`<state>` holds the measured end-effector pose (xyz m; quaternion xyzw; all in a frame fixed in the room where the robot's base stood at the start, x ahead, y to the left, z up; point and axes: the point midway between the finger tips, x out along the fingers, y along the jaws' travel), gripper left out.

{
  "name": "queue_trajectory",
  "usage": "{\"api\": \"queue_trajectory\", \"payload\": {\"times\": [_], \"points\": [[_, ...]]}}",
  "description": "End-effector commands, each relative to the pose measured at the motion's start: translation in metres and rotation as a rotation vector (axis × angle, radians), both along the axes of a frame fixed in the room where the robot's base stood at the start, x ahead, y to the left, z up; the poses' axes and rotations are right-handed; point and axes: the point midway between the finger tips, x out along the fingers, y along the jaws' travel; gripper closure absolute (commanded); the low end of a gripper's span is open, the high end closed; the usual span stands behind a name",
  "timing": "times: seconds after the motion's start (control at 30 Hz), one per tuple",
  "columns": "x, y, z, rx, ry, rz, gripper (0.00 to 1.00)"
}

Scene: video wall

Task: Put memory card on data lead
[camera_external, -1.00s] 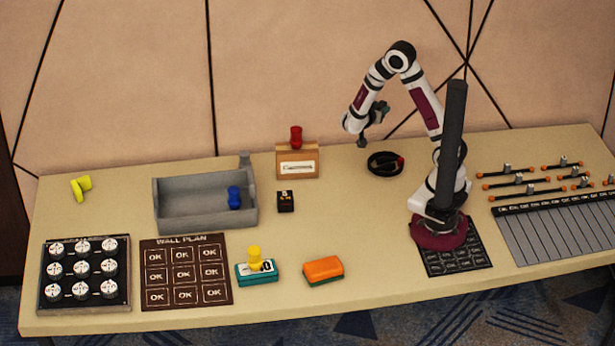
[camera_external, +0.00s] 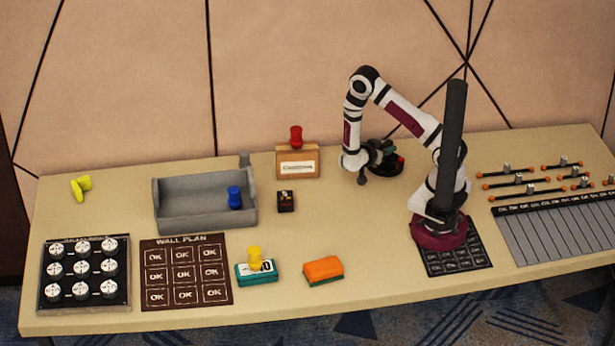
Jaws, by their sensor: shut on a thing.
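A coiled black lead with a red end (camera_external: 401,160) lies on the table left of my arm's base; I take it as the data lead. My gripper (camera_external: 381,152) is low at the coil, and the wrist and gripper cover part of it. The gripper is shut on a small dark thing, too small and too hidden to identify. I cannot tell whether it touches the coil. A small black block with pale and orange marks (camera_external: 286,201) stands on the table to the left; it could be a memory card, but its label is unreadable.
A grey open bin (camera_external: 165,218) holds a blue-knobbed thing (camera_external: 235,198). A wooden block (camera_external: 298,161) with a red knob stands at the back. An orange-and-green sponge (camera_external: 323,270) lies in front.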

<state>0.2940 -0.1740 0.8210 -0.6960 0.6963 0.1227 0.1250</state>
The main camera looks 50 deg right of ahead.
Motion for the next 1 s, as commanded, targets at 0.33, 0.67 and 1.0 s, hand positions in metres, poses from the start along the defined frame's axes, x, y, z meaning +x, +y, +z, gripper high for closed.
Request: {"api": "queue_trajectory", "payload": {"times": [0.33, 0.67, 1.0], "points": [[0.0, 0.0, -0.002, 0.0, 0.001, 0.0, 0.57], [0.0, 0.0, -0.002, 0.0, 0.001, 0.0, 0.44], [0.001, 0.055, 0.021, 0.0, -0.003, 0.008, 0.44]]}}
